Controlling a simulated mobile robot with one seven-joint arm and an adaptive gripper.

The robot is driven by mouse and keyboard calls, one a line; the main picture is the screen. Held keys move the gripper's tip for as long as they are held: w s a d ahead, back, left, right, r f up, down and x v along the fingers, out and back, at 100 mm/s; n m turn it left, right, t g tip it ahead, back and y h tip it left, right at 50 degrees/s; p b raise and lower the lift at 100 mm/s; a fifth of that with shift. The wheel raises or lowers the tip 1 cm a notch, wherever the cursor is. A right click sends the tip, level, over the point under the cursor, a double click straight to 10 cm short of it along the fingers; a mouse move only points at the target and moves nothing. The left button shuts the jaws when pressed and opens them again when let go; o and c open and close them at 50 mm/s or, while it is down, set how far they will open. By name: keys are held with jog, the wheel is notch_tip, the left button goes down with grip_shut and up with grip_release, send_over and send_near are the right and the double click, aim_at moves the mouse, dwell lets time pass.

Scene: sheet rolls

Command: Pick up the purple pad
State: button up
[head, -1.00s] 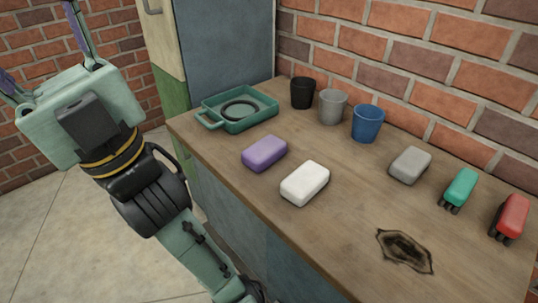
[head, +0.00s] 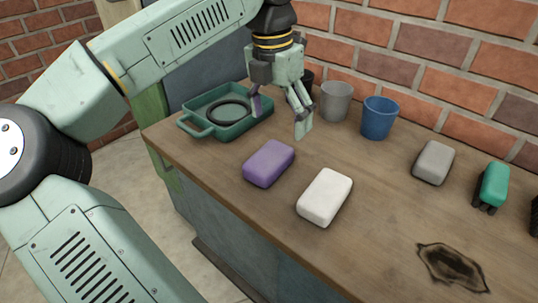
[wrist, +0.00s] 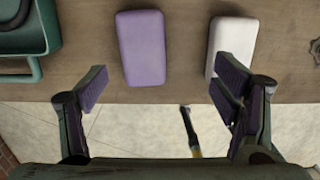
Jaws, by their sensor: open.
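The purple pad (head: 269,163) is a rounded block lying flat on the wooden counter, left of the white pad in the head view. My gripper (head: 279,121) is open and empty, pointing down above the counter, and appears beyond the pad in the head view. In the wrist view the purple pad (wrist: 141,48) lies ahead of the two spread fingers (wrist: 160,88), nearer the left one. The gripper is apart from the pad, and nothing hides the pad.
A white pad (head: 325,197) lies close beside the purple one. A green tray (head: 196,132) with a dark ring stands at the left. Grey (head: 336,101) and blue (head: 379,118) cups stand behind. A grey pad (head: 433,162), a green brush (head: 494,185) and a dark stain (head: 452,268) are at right.

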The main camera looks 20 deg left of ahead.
aim_at(266, 158)
jog(key=a+f, duration=0.1)
jog(key=s+a, duration=0.1)
jog(key=shift+a+f+n+g+y, duration=0.3)
jog(key=shift+a+f+n+y, duration=0.05)
jog(key=shift+n+y, duration=0.05)
notch_tip(266, 158, down, 4)
jog(key=shift+r, duration=0.2)
jog(key=shift+d+f+p, duration=0.2)
jog(key=shift+f+p, duration=0.75)
jog(key=shift+f, duration=2.05)
jog(key=shift+c, duration=0.6)
jog(key=shift+w, duration=0.1)
jog(key=c, duration=1.1)
jog(key=shift+r, duration=0.1)
